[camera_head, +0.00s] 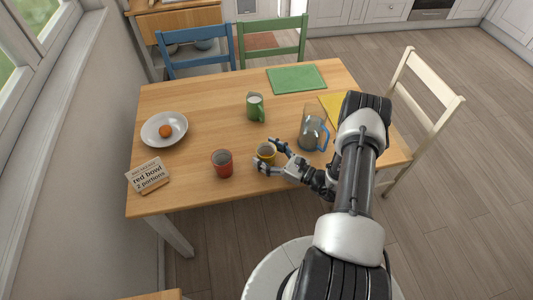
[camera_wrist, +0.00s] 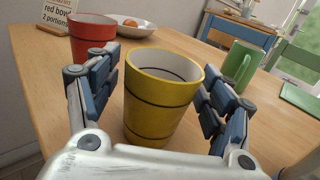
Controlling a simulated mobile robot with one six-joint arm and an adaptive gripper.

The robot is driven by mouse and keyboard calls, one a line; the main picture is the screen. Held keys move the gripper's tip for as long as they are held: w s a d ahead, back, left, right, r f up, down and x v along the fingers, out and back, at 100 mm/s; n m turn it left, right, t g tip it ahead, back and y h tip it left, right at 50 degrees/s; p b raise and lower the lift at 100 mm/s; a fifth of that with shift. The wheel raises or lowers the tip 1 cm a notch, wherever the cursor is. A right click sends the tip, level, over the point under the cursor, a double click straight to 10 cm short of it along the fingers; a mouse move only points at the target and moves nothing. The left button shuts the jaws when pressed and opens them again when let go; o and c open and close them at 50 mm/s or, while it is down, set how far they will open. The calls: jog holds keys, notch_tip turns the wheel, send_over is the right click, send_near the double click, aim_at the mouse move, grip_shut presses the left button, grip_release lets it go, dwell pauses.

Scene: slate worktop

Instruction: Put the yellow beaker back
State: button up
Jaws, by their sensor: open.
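The yellow beaker (camera_head: 267,151) stands upright on the wooden table, to the right of the red beaker. In the wrist view the yellow beaker (camera_wrist: 160,92) fills the middle, with dark rings around it, and looks empty as far as its inside shows. My gripper (camera_head: 268,155) is open, with one finger on each side of the yellow beaker. In the wrist view my gripper (camera_wrist: 155,100) shows a gap between each finger and the beaker wall. The beaker's base is partly hidden by the palm in the wrist view.
A red beaker (camera_head: 222,163) stands close on the left. A green mug (camera_head: 255,107) is behind, and a glass jug (camera_head: 313,129) is right, near my arm. A plate (camera_head: 149,134) with an orange fruit, a sign (camera_head: 148,176), a green mat (camera_head: 297,79) and a yellow mat (camera_head: 331,104) lie farther out.

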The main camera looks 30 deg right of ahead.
jog(key=shift+r, duration=0.1)
jog(key=shift+s+d+r, duration=0.1)
jog(key=shift+s+d, duration=0.05)
jog(key=p+v, duration=0.2)
jog(key=v, duration=0.9)
jog(key=shift+s+r, duration=0.1)
jog(key=shift+s, duration=0.05)
jog(key=s+a+r+n+g+y, duration=0.1)
jog(key=a+r+n+g, duration=0.65)
jog(key=r, duration=0.35)
jog(key=s+a+r+n+g+y, duration=0.1)
jog(key=a+r+n+g+y, duration=0.1)
jog(key=a+r+n+g, duration=0.65)
jog(key=s+a+r+n+t+h, duration=0.2)
jog(key=s+r+n+h, duration=0.4)
jog(key=r+n, duration=0.1)
jog(key=s+a+r+n+t+h, duration=0.2)
jog(key=s+r+n+t+h, duration=0.1)
jog(key=s+r+n+h, duration=0.2)
notch_tip(320, 180, up, 4)
jog(key=shift+s+n+h, duration=0.4)
jog(key=shift+s+n, duration=0.7)
jog(key=shift+s, duration=0.15)
